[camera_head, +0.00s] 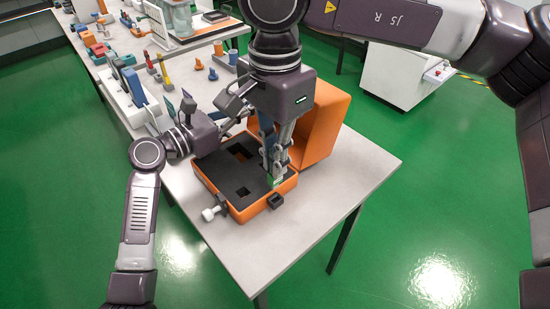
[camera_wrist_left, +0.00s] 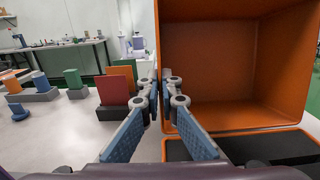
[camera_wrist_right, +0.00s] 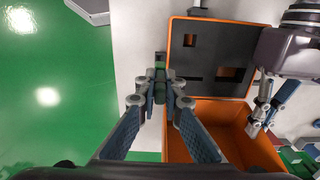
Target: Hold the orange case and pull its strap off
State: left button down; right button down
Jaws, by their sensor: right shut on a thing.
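The orange case (camera_head: 262,209) lies open on the table. Its lid (camera_head: 327,115) stands up, and black foam with cut-outs (camera_head: 225,167) fills its base. My right gripper (camera_head: 275,170) points down at the case's right edge. In the right wrist view its fingers (camera_wrist_right: 161,92) are shut on a narrow dark green piece (camera_wrist_right: 160,62) beside the foam; I cannot tell whether this is the strap. My left gripper (camera_wrist_left: 160,92) is by the lid's side edge (camera_wrist_left: 159,40), with the edge lined up between its fingers. Whether they touch it is unclear.
A white knobbed part (camera_head: 212,212) and a small black block (camera_head: 275,201) are at the case's front. Several coloured parts and holders stand on the table behind. The table (camera_head: 350,175) is clear at the right front.

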pick_arm(q)
jog(key=c, duration=2.6)
grip_release()
jog(key=shift+c, duration=0.2)
jog(key=o, duration=0.6)
jog(key=shift+c, duration=0.2)
